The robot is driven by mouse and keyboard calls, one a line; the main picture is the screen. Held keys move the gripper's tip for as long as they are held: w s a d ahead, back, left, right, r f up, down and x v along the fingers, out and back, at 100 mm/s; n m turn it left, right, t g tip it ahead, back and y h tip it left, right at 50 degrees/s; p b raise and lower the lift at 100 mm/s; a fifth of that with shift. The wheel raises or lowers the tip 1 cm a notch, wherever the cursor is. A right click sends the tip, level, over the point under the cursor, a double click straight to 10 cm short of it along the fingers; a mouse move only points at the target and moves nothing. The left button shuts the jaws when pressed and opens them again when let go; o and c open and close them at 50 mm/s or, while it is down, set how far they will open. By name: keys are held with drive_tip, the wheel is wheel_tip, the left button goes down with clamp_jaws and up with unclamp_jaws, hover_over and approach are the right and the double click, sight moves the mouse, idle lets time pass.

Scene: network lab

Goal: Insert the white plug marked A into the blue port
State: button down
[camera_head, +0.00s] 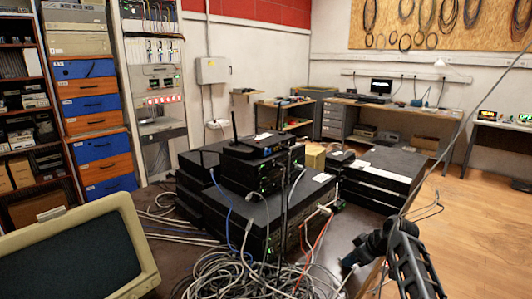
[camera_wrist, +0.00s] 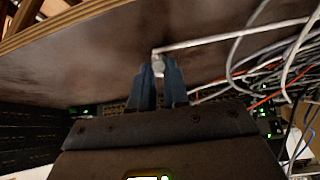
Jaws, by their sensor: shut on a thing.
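In the wrist view, a white plug (camera_wrist: 158,64) sits between the tips of my gripper (camera_wrist: 159,72), with a white cable running off to the right. No letter is readable on it. My gripper's dark fingers are closed on the plug, beside the brown table top. In the head view, my gripper (camera_head: 350,264) is low at the right, near the table's edge and right of the cable heap. The black network devices (camera_head: 262,212) stand stacked on the table, with ports and green lights on their fronts. I cannot make out the blue port.
A tangle of grey cables (camera_head: 235,275) with some red ones lies in front of the devices. More flat black boxes (camera_head: 385,168) lie behind at the right. An old monitor (camera_head: 80,255) fills the lower left. The wooden floor (camera_head: 480,225) at the right is clear.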

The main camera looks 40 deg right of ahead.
drive_tip(key=shift+r+p, duration=1.7)
drive_tip(key=shift+r, duration=0.55)
drive_tip(key=c, duration=1.7)
unclamp_jaws()
clamp_jaws()
